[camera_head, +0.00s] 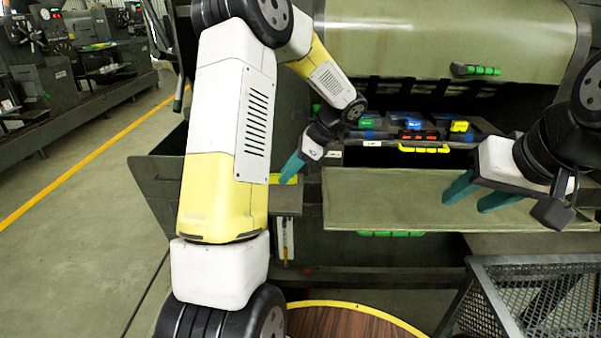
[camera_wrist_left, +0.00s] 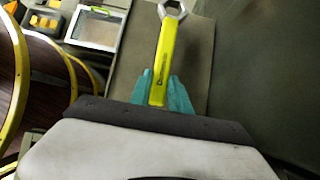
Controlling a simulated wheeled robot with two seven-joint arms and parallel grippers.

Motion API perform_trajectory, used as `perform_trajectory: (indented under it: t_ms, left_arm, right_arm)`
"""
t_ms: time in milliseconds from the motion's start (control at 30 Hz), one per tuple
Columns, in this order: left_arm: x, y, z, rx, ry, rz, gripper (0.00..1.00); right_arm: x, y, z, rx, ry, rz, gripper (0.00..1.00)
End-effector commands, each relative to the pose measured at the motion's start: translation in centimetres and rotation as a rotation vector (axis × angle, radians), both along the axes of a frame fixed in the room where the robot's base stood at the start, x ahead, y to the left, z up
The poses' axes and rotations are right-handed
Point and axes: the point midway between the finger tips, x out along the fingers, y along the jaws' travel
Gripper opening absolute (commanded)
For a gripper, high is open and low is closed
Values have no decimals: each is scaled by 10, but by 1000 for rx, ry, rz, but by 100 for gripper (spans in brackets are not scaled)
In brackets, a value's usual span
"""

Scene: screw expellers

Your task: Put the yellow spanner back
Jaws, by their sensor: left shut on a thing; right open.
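The yellow spanner (camera_wrist_left: 165,62) is held in my left gripper (camera_wrist_left: 162,98), its handle end between the teal fingers. Its grey open ring head points away from the gripper, over a flat greenish-grey panel. In the head view my left gripper (camera_head: 291,167) is low beside the machine's left side ledge, and only a short piece of the yellow spanner (camera_head: 284,179) shows there. I cannot tell whether the spanner touches the ledge. My right gripper (camera_head: 480,192) is open and empty above the right part of the flat green panel.
The green panel (camera_head: 400,190) spans the machine's front. Behind it is an open tray with blue, red and yellow items (camera_head: 412,134) and a yellow handle (camera_head: 424,149). A metal mesh basket (camera_head: 540,300) stands at the lower right. A round wooden top (camera_head: 345,322) is at the bottom.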

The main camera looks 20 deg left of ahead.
Motion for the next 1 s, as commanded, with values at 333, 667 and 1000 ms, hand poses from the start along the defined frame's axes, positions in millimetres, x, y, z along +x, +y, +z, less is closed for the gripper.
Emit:
perform_trajectory:
  t_ms: [333, 667, 1000]
  left_arm:
    - [10, 10, -31, 0, 3, 0, 0]
    - [10, 10, -37, 1, 0, 1, 0]
    - [10, 9, -37, 0, -1, 0, 45]
  right_arm:
    - [0, 0, 0, 0, 0, 0, 45]
    - [0, 0, 0, 0, 0, 0, 45]
    - [0, 0, 0, 0, 0, 0, 45]
